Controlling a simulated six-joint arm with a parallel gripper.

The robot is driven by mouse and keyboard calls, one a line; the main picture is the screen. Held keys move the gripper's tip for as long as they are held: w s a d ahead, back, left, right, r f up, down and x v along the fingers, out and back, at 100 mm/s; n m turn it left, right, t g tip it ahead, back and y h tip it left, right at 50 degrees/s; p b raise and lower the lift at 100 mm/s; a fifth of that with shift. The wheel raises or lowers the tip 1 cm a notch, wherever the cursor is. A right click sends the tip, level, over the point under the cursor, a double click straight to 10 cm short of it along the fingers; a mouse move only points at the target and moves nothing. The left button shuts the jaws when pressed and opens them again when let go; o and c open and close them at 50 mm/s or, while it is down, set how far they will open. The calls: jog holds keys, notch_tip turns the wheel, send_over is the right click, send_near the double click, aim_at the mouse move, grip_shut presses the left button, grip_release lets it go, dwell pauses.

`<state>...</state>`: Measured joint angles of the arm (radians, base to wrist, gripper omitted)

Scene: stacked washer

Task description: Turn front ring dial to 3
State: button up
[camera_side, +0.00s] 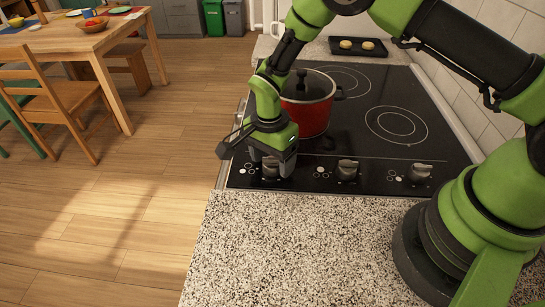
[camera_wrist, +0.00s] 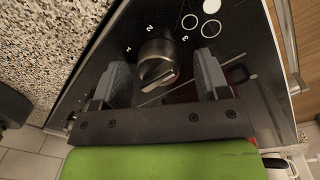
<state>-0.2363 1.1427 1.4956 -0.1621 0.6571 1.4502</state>
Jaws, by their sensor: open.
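A dark round dial (camera_wrist: 157,62) with a raised grip bar sits on the black hob panel between my gripper's fingers in the wrist view. White marks 1, 2 and 3 stand around it; I cannot tell which mark it points to. In the side view this is the leftmost dial (camera_side: 271,170), partly hidden by my gripper (camera_side: 273,163). My gripper, also in the wrist view (camera_wrist: 161,72), is open, pointing down, with one finger on each side of the dial. Gaps show beside the dial, and I see no contact. Printed circles (camera_wrist: 211,29), one filled white, lie beside the dial.
Two more dials, a middle one (camera_side: 347,170) and a right one (camera_side: 420,172), share the panel. A red pot (camera_side: 308,112) stands on the hob (camera_side: 362,150) close behind my gripper. A dark tray (camera_side: 373,48) with two round buns lies behind. The speckled counter (camera_side: 290,245) in front is clear.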

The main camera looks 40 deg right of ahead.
jog(key=shift+r, duration=0.1)
notch_tip(320, 180, up, 10)
jog(key=shift+w, duration=0.3)
jog(key=s+d+r+n+t+y, duration=0.1)
jog(key=s+d+r+n+t, duration=0.2)
jog(key=s+r, duration=0.5)
jog(key=s+d+r+n+t+y, duration=0.15)
jog(key=s+r+n, duration=0.35)
jog(key=r, duration=0.7)
jog(key=s+d+n+t, duration=0.1)
jog(key=s+n+t, duration=0.2)
jog(key=s, duration=0.4)
jog(key=shift+s+r+n, duration=0.25)
jog(key=shift+s+n, duration=0.05)
jog(key=shift+n, duration=0.2)
